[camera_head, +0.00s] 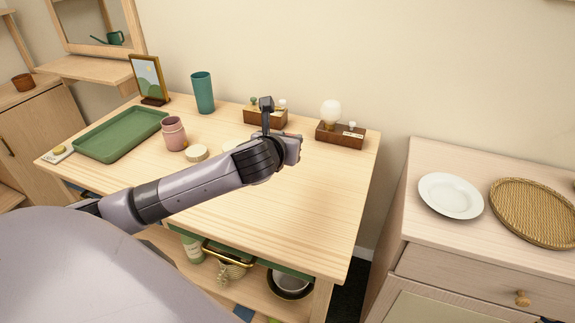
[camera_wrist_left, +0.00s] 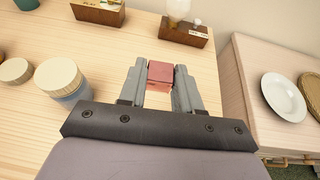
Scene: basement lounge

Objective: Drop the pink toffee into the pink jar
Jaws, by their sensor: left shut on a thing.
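The pink toffee (camera_wrist_left: 161,75) is a small reddish-pink block. My left gripper (camera_wrist_left: 160,70) is shut on it, with a grey finger on each side, in the left wrist view. The pink jar (camera_head: 173,137) stands upright and open-topped on the table, well to the left of the gripper. A round cream lid (camera_head: 196,153) lies beside it. My right gripper is in neither view.
A blue jar with a cream lid (camera_wrist_left: 61,79) stands left of the gripper. A green tray (camera_head: 122,134), teal cup (camera_head: 203,93), picture frame (camera_head: 148,79) and two wooden boxes (camera_head: 266,114) (camera_head: 341,135) line the table. The table's front right (camera_head: 300,215) is clear.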

